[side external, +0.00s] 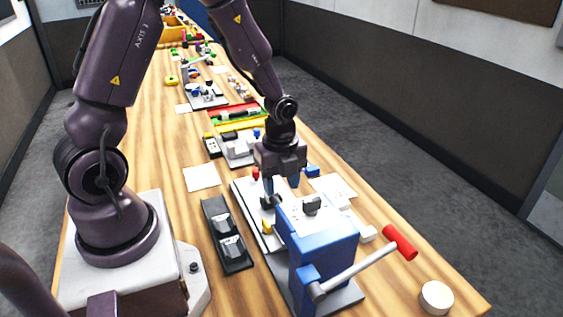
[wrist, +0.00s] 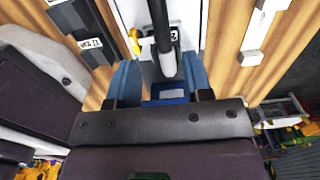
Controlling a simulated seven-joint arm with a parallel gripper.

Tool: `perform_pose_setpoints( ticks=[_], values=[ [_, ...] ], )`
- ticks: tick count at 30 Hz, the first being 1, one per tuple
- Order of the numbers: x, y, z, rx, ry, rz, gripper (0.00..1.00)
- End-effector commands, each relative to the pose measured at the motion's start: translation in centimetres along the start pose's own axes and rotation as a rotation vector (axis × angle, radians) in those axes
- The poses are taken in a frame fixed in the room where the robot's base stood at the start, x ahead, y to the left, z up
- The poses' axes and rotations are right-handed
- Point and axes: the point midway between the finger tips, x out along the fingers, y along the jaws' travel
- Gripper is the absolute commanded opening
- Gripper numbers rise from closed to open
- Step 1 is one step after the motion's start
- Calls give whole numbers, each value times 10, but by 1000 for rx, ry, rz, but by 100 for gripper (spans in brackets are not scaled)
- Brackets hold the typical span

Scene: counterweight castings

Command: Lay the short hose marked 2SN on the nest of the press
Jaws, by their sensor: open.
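The blue press (side external: 322,250) stands at the front of the bench, with a long lever ending in a red grip (side external: 400,243). I cannot make out its nest. My gripper (side external: 281,191) is low just behind the press, with its blue fingers pointing down. In the wrist view, my gripper (wrist: 160,82) is open. A dark hose-like cylinder (wrist: 160,30) with a grey end runs from the top edge to between the fingers, with a gap on each side. Beside it is a white tag (wrist: 174,36) with a partly visible 2; I cannot read 2SN in full.
A black tray (side external: 236,264) with two grey blocks lies left of the pale plate (side external: 247,203). White blocks (side external: 367,233) and a white round piece (side external: 436,297) lie at right. A white sheet (side external: 201,178) lies left of my gripper. Fixtures crowd the bench behind.

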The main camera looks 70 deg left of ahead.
Motion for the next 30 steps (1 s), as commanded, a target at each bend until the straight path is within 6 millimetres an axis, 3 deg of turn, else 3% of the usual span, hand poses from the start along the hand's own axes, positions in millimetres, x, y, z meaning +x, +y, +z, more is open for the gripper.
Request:
perform_pose_setpoints(
  ticks=[3, 14, 19, 24, 30],
  values=[
    [-25, -1, 0, -3, -2, -8, 46],
    [-68, 0, -4, -71, -17, -28, 46],
    [-123, 14, -18, -388, -43, -141, 46],
    [-179, 45, -39, -825, 29, -288, 46],
    [-219, 87, -58, -1267, 225, -386, 46]
  ],
)
